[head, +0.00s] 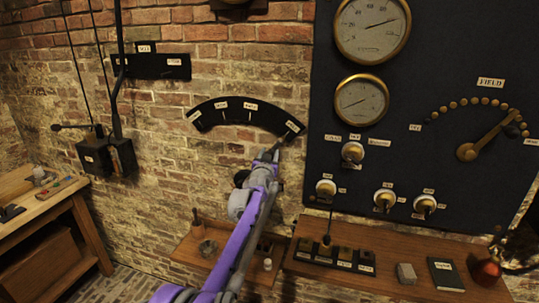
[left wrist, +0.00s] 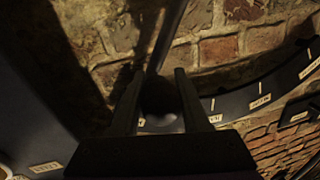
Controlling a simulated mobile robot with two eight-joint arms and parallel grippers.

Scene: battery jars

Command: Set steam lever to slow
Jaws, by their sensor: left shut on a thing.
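A black curved scale (head: 237,108) with several small white labels is fixed to the brick wall in the head view. My left gripper (head: 271,151) is at the lower right of this arc, near its right-end label. In the left wrist view, my left gripper (left wrist: 160,80) has its two fingers on either side of a dark round knob (left wrist: 160,96), which appears to be the steam lever's handle. The gripper is shut on it. The arc also shows in the left wrist view (left wrist: 240,102). Most of the lever is hidden behind my arm in the head view. The label words are too small to read surely.
A dark panel with gauges (head: 372,27), knobs and a brass lever (head: 485,138) stands at the right. A wooden shelf (head: 390,283) below it holds a small block, a book and a red flask. Another lever (head: 118,95) hangs at the left above a workbench (head: 35,205).

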